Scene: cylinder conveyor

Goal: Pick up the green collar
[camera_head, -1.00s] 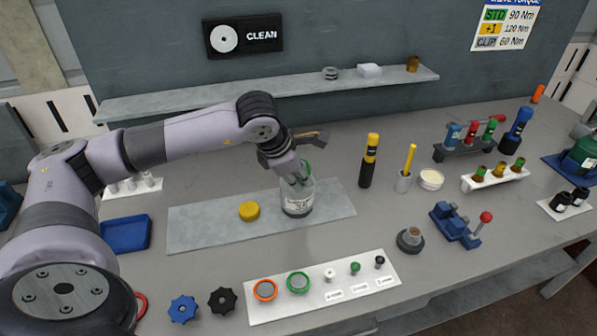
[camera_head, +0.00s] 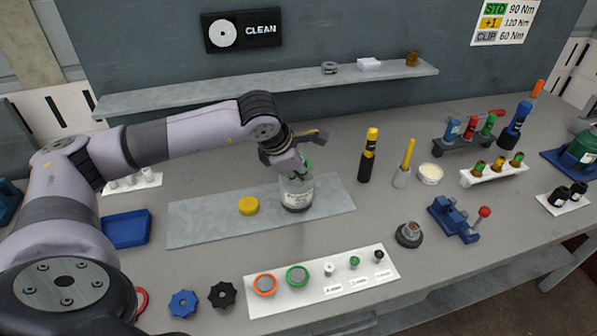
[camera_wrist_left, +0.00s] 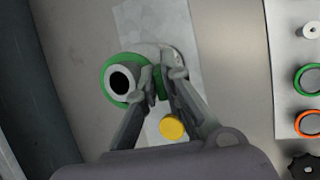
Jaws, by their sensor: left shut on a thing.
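The green collar (camera_wrist_left: 107,82) shows in the left wrist view as a thick green ring with a pale inside and a dark hole. In the head view only a bit of green (camera_head: 307,162) shows by the fingers, mostly hidden. My left gripper (camera_wrist_left: 165,84) is shut on the green part at the collar's right side; in the head view the gripper (camera_head: 296,172) is just over a clear labelled jar (camera_head: 297,196). Whether the collar touches the jar, I cannot tell. My right gripper is not in view.
The jar stands on a grey mat (camera_head: 210,222) beside a yellow cap (camera_head: 248,206). A white card (camera_head: 325,292) in front holds an orange ring, a green ring and small knobs. A black-and-yellow tool (camera_head: 368,158) and a cup with a yellow stick (camera_head: 402,178) stand to the right.

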